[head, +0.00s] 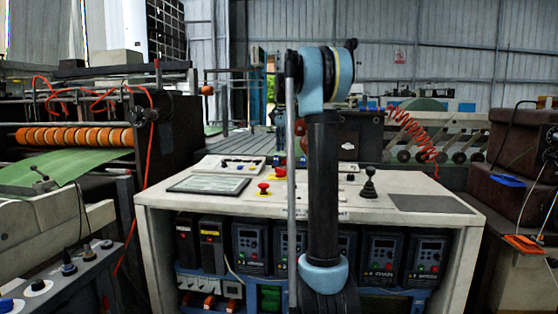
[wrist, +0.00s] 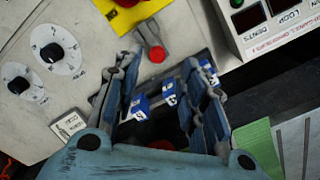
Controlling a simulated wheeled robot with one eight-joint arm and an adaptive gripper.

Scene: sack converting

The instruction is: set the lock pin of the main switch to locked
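In the wrist view, a yellow plate with a red part (wrist: 124,14), which looks like the main switch, is cut off by the top edge. Just below it a grey metal piece with a round red end (wrist: 157,54) sticks out, likely the lock pin. Whether it is locked cannot be told. My gripper (wrist: 162,66) has its two fingers apart, with the red end showing near the gap between the tips. Contact cannot be judged. In the head view my arm covers the middle of the console, and the gripper cannot be made out clearly.
Blue lettered blocks (wrist: 168,93) show between my fingers. Two black rotary knobs (wrist: 52,53) are at left. A button box (wrist: 258,18) is at upper right. In the head view the console (head: 430,184) carries a red button (head: 263,188) and a black joystick (head: 369,184).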

